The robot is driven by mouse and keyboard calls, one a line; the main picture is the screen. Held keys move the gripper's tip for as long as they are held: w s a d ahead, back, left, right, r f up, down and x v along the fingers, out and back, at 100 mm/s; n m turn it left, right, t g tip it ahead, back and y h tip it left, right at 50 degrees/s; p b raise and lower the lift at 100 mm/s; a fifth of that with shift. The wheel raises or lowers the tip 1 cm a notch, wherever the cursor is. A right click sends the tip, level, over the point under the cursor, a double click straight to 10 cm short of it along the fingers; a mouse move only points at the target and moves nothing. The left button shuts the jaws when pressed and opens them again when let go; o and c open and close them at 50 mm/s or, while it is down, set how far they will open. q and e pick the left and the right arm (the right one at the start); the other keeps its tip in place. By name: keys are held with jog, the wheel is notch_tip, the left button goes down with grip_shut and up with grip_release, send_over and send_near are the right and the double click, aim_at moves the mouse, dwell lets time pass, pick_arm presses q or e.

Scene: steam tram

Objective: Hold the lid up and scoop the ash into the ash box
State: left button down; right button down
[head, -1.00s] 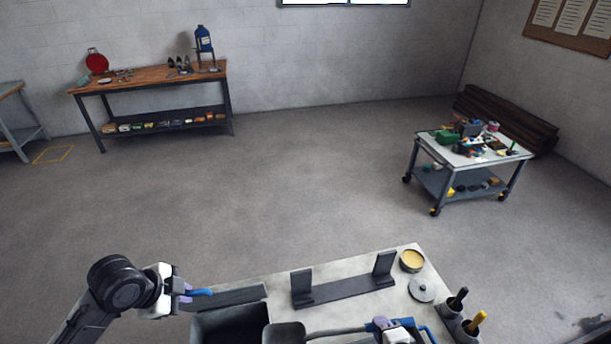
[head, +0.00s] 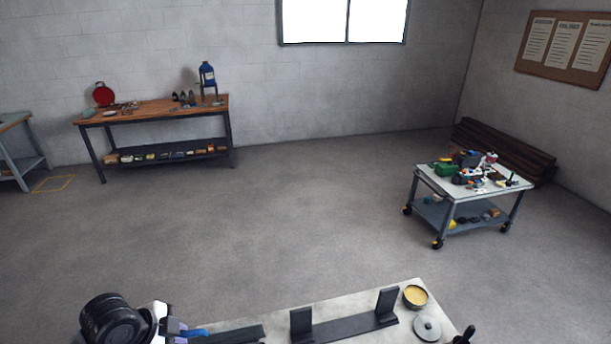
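In the head view my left gripper (head: 178,333) is at the bottom left edge, its fingers at a blue handle (head: 195,332) and seemingly shut on it. A dark flat plate (head: 235,336), which looks like the lid, lies just right of the handle and is cut off by the bottom edge. Whether the handle joins the plate cannot be made out. My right gripper, the scoop, the ash and the dark box are out of view below.
A dark rack with two uprights (head: 345,329) stands on the pale bench top (head: 282,327). A bowl of yellow stuff (head: 415,295) and a round grey lid (head: 427,328) are right of it. A wooden workbench (head: 150,110) and a wheeled cart (head: 470,183) stand far off.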

pick_arm(q)
jog(key=shift+f, duration=0.1)
pick_arm(e)
jog(key=shift+s, duration=0.15)
pick_arm(q)
jog(key=s+d+f+m+t, duration=0.1)
jog(key=s+f+t, duration=0.3)
jog(key=s+f, duration=0.5)
jog(key=s+d+f+m+t+y, duration=0.1)
jog(key=s+d+f+t, duration=0.2)
jog(key=s+f, duration=0.6)
jog(key=shift+s+d+f+t, duration=0.3)
jog(key=shift+f+t, duration=0.5)
jog(key=shift+f, duration=2.4)
pick_arm(e)
jog(key=shift+w+r, duration=0.1)
jog(key=shift+w, duration=0.1)
